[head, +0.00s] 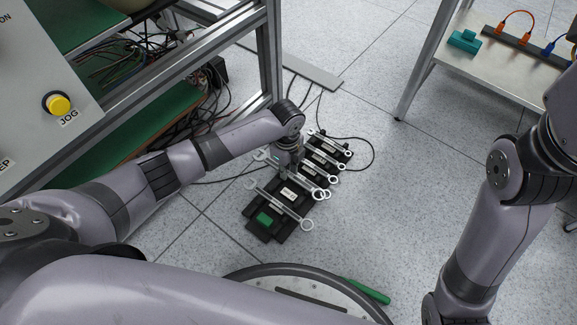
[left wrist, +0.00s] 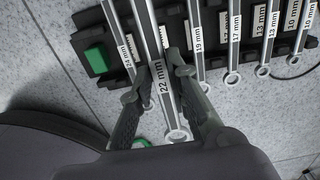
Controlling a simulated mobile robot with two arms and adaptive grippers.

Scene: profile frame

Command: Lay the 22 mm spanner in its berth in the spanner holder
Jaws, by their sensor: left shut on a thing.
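The black spanner holder (head: 262,234) lies on the floor with a green block (head: 264,218) at its near end; it also shows in the left wrist view (left wrist: 111,78). My left gripper (left wrist: 158,84) is shut on the 22 mm spanner (left wrist: 170,105), gripping its shank near the label. The spanner lies over the holder, roughly in line with the others. It looks nearer the camera than they do; its exact gap to the berth cannot be told. In the head view my left gripper (head: 287,172) points down over the holder and hides part of it. My right gripper is out of view.
The 24 mm spanner (left wrist: 124,40) lies on the left and the 19 mm spanner (left wrist: 198,45) on the right. Smaller spanners follow. Cables (head: 372,150) lie behind the holder. A metal frame (head: 272,60) stands left, a bench (head: 520,75) right. A green-handled thing (head: 368,291) lies near my base.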

